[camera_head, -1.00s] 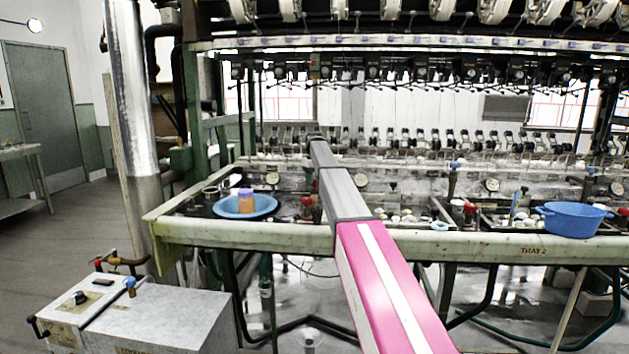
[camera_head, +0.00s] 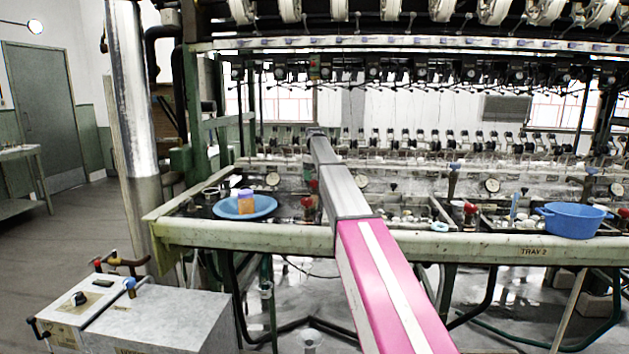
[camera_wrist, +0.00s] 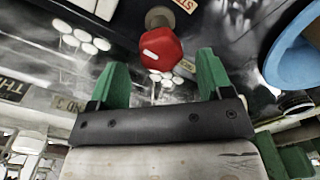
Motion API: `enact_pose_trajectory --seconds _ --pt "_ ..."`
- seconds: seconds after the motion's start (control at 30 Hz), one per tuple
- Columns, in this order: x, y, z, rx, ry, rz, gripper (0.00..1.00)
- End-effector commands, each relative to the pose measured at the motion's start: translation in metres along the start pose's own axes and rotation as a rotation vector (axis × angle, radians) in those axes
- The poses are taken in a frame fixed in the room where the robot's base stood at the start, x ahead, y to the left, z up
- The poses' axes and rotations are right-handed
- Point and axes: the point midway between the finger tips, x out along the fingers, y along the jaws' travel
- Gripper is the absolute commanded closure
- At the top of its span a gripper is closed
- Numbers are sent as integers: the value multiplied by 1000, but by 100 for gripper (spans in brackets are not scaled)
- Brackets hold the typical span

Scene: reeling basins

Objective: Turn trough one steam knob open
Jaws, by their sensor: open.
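A red knob (camera_wrist: 160,48) with a white mark on its face shows in the wrist view, on a short brass-coloured stem. Part of a label (camera_wrist: 185,66) beginning "STE" sits beside it. My gripper (camera_wrist: 162,75) has its two green fingers spread wide. The knob lies between and just beyond the fingertips, with no contact visible. In the head view, red knobs (camera_head: 307,202) show just left of my arm on the first trough, and my arm hides the gripper there. I cannot tell which of these is the one in the wrist view.
A blue dish (camera_head: 265,207) holding an orange and purple item (camera_head: 246,205) stands left of my arm; a blue rim (camera_wrist: 300,62) shows at the right of the wrist view. A blue basin (camera_head: 572,221) stands at tray 2. White cocoons (camera_wrist: 85,42) lie near the knob.

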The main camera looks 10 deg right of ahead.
Motion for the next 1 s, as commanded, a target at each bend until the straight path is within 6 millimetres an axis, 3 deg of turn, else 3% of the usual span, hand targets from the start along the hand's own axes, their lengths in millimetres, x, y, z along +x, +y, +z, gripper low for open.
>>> enact_pose_trajectory --seconds 0.43,1.0 --pt "-78 1 -1 0 0 0 27" --pt "-86 0 0 0 0 0 27"
